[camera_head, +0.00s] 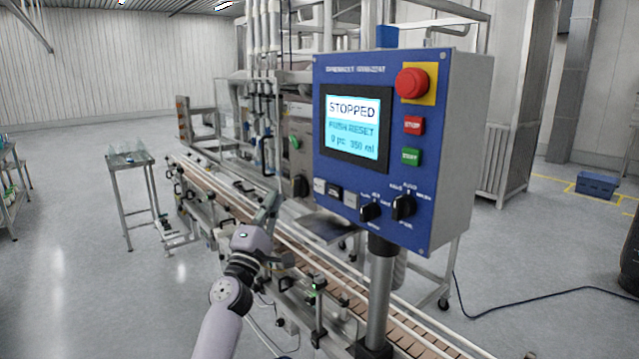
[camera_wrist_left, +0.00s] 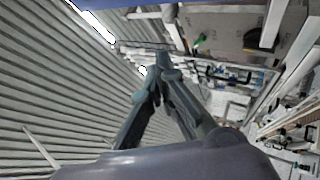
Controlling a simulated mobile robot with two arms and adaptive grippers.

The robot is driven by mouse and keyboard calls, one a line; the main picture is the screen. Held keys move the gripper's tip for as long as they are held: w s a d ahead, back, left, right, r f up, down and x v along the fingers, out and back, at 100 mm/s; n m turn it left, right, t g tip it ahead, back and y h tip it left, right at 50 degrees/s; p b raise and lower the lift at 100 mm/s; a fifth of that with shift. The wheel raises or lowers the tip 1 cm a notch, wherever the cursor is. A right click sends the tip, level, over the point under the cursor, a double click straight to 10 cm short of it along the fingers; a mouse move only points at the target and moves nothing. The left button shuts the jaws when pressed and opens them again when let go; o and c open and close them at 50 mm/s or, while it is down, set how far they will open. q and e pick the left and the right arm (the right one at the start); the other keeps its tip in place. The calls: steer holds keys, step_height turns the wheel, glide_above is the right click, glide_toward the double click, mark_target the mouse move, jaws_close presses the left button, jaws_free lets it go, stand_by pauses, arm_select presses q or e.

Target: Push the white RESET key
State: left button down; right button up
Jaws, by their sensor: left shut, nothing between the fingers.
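The blue control panel (camera_head: 405,228) stands on a post at the right. Its screen (camera_head: 352,125) reads "STOPPED", "PUSH RESET" and "0 pc 350 ml". My left gripper (camera_head: 274,198) is shut and empty, left of the keys and apart from the panel. Its closed fingers (camera_wrist_left: 163,65) also show in the left wrist view. My right gripper is out of view.
The panel also has a red emergency knob (camera_head: 411,83), a red stop key (camera_head: 414,125), a green key (camera_head: 411,157) and two black selector knobs (camera_head: 403,207). The conveyor (camera_head: 335,285) runs behind and below my arm. A small table (camera_head: 130,160) stands at the left.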

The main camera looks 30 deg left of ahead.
mark_target(319, 186)
arm_select(q)
steer(key=shift+r, duration=0.1)
stand_by(0.3)
steer(key=w+d+b, duration=0.1)
steer(key=w, duration=0.1)
steer(key=w+b, duration=0.1)
steer(key=w, duration=0.1)
steer(key=w+d+b, duration=0.1)
steer(key=w, duration=0.1)
steer(key=shift+w+d+f, duration=0.25)
steer(key=shift+w+d, duration=0.05)
steer(key=shift+d, duration=0.05)
steer(key=shift+w+d+r+b, duration=0.2)
steer(key=shift+w+d+b, duration=0.1)
steer(key=shift+w+b, duration=0.35)
steer(key=shift+w, duration=0.15)
stand_by(0.6)
steer(key=shift+d, duration=0.1)
steer(key=shift+r+b, duration=0.2)
steer(key=shift+b, duration=0.1)
